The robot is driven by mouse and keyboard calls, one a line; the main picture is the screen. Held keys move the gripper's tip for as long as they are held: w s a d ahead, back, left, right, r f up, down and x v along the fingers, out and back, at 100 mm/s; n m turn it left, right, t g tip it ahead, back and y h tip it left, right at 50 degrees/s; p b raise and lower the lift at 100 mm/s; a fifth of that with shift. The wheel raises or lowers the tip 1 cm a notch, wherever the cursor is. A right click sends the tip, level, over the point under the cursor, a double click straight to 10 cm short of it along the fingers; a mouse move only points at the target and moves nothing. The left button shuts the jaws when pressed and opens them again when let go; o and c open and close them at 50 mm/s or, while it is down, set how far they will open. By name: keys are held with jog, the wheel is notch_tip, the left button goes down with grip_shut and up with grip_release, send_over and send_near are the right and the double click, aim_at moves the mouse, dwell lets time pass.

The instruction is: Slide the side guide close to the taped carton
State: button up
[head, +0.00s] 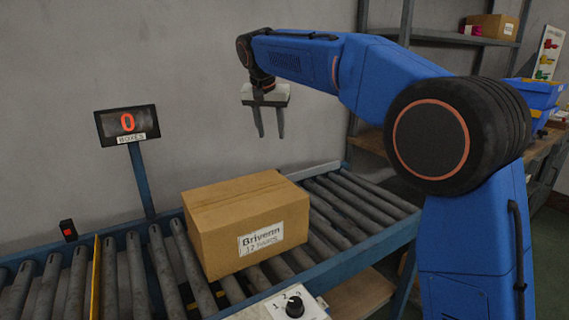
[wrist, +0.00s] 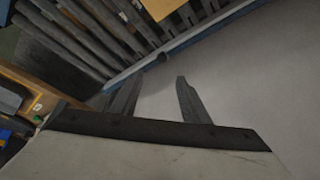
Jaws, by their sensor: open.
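A brown closed carton (head: 240,222) with a white label stands on the roller conveyor; a strip along its top seam is faint. A corner of the carton (wrist: 162,8) shows at the top of the wrist view. A low pale rail (head: 318,173) runs along the conveyor's far edge behind the carton, and looks like the side guide; the carton hides part of it. My gripper (head: 271,136) hangs in the air above and beyond the carton, near the wall. Its fingers point down, spread and empty. In the wrist view the gripper (wrist: 160,80) also holds nothing.
A counter display reading 0 (head: 127,123) stands on a post behind the conveyor. A thin yellow upright bar (head: 96,277) crosses the rollers at left. A control box with a knob (head: 292,305) is at the front. Rollers right of the carton (head: 360,205) are bare.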

jog(key=x, duration=1.7)
jog(key=shift+w+a+f, duration=0.15)
jog(key=shift+w+f, duration=0.05)
jog(key=shift+w, duration=0.2)
grip_shut()
